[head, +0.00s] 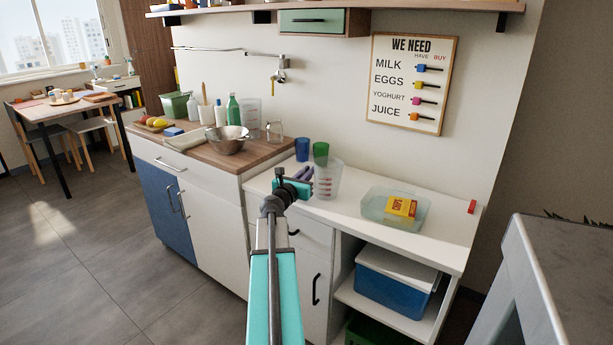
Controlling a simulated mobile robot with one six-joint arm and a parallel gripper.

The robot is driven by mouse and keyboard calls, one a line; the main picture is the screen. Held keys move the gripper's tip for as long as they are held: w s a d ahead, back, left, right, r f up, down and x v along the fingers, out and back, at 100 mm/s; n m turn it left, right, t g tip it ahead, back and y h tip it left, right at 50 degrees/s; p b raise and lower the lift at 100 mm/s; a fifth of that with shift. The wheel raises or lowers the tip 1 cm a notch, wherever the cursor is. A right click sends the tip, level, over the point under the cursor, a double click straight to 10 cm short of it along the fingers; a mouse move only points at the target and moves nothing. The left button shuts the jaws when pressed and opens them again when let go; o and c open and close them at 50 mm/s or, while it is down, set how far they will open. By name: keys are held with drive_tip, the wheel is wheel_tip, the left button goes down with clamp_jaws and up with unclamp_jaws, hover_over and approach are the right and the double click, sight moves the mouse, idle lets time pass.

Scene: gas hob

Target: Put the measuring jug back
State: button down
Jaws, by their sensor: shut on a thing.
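The measuring jug (328,178) is a tall, clear, open-topped vessel with reddish marks on its side. It is upright over the left part of the white worktop. My gripper (306,176) is shut on its left side, with dark purple parts showing at the contact. The exact grip is small and partly hidden by my wrist. I cannot tell whether the jug's base touches the worktop.
A blue cup (302,149) and a green cup (320,150) stand close behind the jug. A clear tub (376,208) with a yellow packet (402,207) sits to the right. Bare white worktop (440,240) lies beyond. A steel bowl (228,140) stands on the wooden counter.

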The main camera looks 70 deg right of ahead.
drive_tip(key=shift+f, duration=0.2)
drive_tip(key=c, duration=1.8)
unclamp_jaws()
drive_tip(key=shift+r, duration=0.1)
drive_tip(key=shift+c, duration=0.2)
drive_tip(key=shift+r, duration=0.15)
drive_tip(key=a, duration=1.2)
drive_tip(key=shift+w, duration=0.45)
